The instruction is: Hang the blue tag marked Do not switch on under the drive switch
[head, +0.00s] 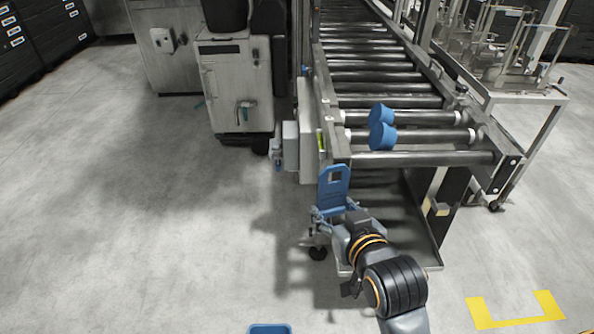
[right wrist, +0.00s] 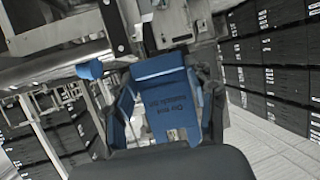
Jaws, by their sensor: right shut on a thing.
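My right gripper (head: 332,213) is shut on the blue tag (head: 333,184), which stands up from the fingers beside the near left corner of the roller conveyor. In the right wrist view the tag (right wrist: 165,98) lies between the fingers, and its dark lettering reads upside down as "Do not switch on". The tag has a rectangular opening near its upper end. A pale grey box (head: 291,146) is on the conveyor's left side, beyond the tag; a small fitting with a blue part hangs on its left. I cannot clearly tell the drive switch.
A grey cabinet (head: 235,88) stands behind at the left. A blue object (head: 270,328) is cut off at the bottom edge. The floor (head: 150,210) at left is clear.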

